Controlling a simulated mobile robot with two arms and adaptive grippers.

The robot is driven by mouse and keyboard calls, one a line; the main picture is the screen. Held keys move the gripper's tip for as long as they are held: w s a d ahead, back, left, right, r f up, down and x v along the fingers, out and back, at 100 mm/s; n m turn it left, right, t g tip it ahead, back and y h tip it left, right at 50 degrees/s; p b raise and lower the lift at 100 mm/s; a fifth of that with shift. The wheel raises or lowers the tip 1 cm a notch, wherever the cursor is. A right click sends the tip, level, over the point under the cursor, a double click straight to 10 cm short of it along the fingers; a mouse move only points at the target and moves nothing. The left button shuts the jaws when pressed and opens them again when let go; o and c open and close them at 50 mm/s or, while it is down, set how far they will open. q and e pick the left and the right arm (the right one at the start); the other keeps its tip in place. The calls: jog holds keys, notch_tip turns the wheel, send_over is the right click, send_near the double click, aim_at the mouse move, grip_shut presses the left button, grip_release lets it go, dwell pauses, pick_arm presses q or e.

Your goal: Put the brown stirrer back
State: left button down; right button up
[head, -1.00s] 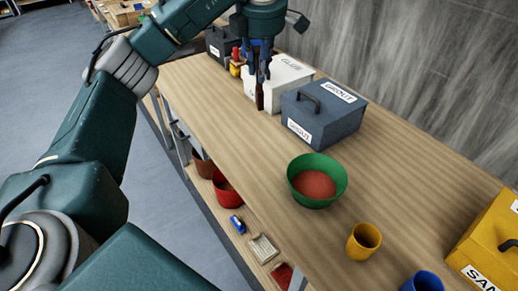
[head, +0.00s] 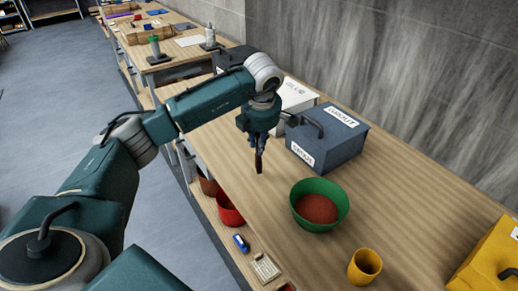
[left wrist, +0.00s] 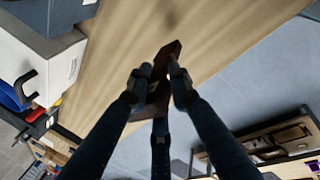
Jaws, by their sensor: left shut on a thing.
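My left gripper (head: 259,147) is shut on the brown stirrer (head: 259,164), which hangs down from the fingers above the bench, left of the grey-blue GROUT box. In the left wrist view the fingers (left wrist: 158,80) close around the stirrer (left wrist: 169,56), a flat dark-brown piece, with the wooden bench top behind it. The gripper hides part of the stirrer. A green bowl (head: 336,217) with reddish-brown powder (head: 315,208) stands on the bench in front of the gripper. My right gripper is in neither view.
The GROUT box (head: 340,138) and white GLUE box (head: 298,93) stand along the wall side. A yellow cup (head: 365,266) and a yellow box (head: 488,256) are nearer. Below is a shelf with a red bowl (head: 229,209). The bench middle (head: 385,200) is clear.

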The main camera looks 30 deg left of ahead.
aim_at(259, 160)
pick_arm(q)
notch_tip(259, 160, down, 2)
jog(key=shift+f+p, duration=0.25)
jog(key=shift+p, duration=0.15)
jog(key=shift+f, duration=0.4)
jog(key=c, duration=2)
grip_release()
jog(key=shift+f, duration=0.1)
jog(key=o, duration=0.4)
jog(key=shift+o, duration=0.2)
